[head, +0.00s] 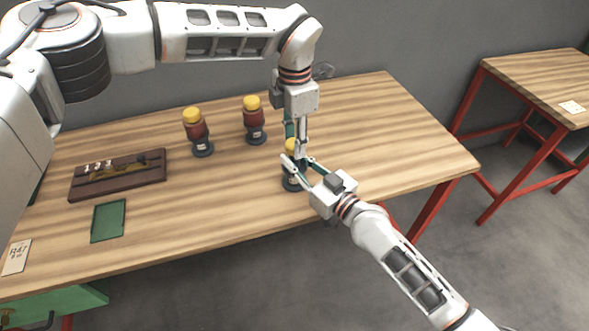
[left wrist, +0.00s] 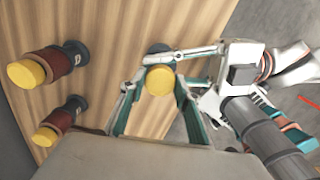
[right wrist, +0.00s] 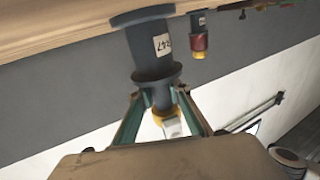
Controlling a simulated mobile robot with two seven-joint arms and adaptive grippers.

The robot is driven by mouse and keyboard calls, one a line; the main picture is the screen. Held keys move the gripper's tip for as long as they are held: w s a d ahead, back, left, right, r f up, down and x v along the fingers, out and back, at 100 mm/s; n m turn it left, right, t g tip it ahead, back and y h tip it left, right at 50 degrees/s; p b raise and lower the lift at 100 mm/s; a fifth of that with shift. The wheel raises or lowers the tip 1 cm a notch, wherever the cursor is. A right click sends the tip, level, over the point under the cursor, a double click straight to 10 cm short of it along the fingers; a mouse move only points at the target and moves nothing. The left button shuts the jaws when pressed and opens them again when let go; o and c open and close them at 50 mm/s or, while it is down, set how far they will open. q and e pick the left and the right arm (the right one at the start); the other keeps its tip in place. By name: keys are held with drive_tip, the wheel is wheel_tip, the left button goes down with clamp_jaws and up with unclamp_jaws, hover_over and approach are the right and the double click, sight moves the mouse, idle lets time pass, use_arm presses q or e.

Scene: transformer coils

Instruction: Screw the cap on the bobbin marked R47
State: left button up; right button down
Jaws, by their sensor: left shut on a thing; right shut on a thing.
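A dark grey bobbin (head: 290,184) stands upright near the table's front edge, with its label (right wrist: 162,44) ending in 47; the first character is hard to read. In the right wrist view it appears upside down. A yellow cap (left wrist: 160,80) is at its top, also visible in the head view (head: 291,146). My left gripper (head: 298,152) points down from above, shut on the cap. My right gripper (right wrist: 162,97) reaches in from the side, shut on the bobbin's upper part. Whether the cap touches the bobbin is hidden by the fingers.
Two red-wound bobbins with yellow caps (head: 198,134) (head: 254,122) stand farther back. A dark wooden rack (head: 82,187), a green mat (head: 108,222) and a card reading R47 (head: 16,257) lie at the left. The table's right side is clear. Another table (head: 540,78) stands at right.

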use_arm(q)
drive_tip(key=m, duration=0.5)
drive_tip(key=shift+m, duration=0.3)
drive_tip(key=m, duration=2)
drive_tip(key=shift+f, duration=0.1)
drive_tip(key=o, duration=1.2)
drive_tip(key=shift+o, duration=0.2)
drive_tip(key=shift+r, duration=2.3)
